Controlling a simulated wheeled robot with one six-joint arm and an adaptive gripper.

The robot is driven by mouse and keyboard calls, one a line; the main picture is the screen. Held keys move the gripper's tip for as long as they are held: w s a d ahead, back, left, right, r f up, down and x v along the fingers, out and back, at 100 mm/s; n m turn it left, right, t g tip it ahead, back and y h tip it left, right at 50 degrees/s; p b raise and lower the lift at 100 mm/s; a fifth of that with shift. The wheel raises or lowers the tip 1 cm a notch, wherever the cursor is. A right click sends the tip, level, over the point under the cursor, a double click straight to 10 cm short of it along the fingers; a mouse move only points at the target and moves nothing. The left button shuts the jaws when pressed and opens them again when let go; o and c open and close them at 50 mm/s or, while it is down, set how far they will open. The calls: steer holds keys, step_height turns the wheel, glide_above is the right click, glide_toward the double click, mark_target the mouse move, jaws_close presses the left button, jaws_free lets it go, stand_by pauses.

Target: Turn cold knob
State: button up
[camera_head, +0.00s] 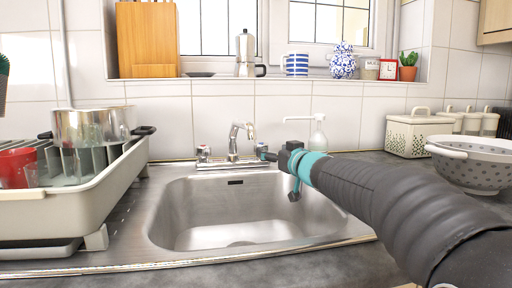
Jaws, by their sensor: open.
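A chrome tap (233,145) stands behind the steel sink (170,215). It has a left knob (203,152) with a small reddish mark and a right knob (261,150), which fits the cold side. The mark on the right knob is too small to read. My gripper (274,156), at the end of my dark arm with a teal band, reaches in from the right over the sink. It is open, with its tips close to the right knob. I cannot tell whether they touch it, and the fingers are partly hidden.
A white soap dispenser (318,137) stands just behind my gripper. A dish rack (75,208) with a pot (92,126) is left of the sink. A colander (478,165) and a patterned container (413,134) stand on the right. The sink basin looks empty.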

mark_target(264, 147)
steer(key=x, duration=0.8)
steer(key=c, duration=1.2)
